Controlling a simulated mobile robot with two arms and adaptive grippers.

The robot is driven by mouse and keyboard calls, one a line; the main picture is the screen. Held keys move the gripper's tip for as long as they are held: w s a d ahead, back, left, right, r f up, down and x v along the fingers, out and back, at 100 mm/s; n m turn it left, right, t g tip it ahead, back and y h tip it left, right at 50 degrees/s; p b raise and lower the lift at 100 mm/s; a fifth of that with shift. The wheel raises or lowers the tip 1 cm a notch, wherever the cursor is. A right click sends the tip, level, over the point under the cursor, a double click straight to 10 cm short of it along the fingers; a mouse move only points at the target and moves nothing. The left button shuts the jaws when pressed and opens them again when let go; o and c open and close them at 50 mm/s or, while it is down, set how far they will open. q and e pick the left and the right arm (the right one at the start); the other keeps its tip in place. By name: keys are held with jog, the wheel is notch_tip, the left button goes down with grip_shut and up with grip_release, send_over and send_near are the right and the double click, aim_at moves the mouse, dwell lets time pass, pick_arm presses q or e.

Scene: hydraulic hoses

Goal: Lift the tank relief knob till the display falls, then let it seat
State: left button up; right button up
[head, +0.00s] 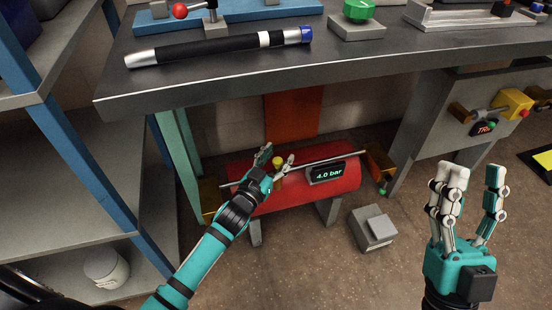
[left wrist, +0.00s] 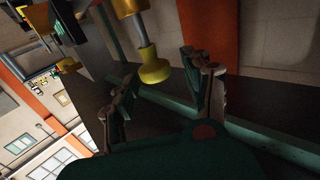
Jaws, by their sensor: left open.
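The red tank (head: 330,193) lies on its legs under the workbench, and its display (head: 326,172) reads 4.0 bar in green. The small yellow relief knob (head: 277,162) is at the tank's top. In the left wrist view a yellow knob (left wrist: 155,72) on a grey stem lies between the finger lines. My left gripper (head: 277,157) is open, with its fingers to either side of the knob; contact cannot be made out. My right gripper (head: 472,178) is open and empty, in the air at the lower right, away from the tank.
The workbench (head: 200,85) overhangs the tank and carries a black hose (head: 215,47). A grey rod crosses above the tank. A grey box (head: 373,230) stands on the floor to the right. Shelves with a white tub (head: 106,268) stand at left.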

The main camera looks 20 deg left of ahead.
pick_arm(q)
jog(key=s+a, duration=0.2)
jog(key=s, duration=0.9)
jog(key=shift+s+a, duration=0.15)
jog(key=shift+s, duration=0.25)
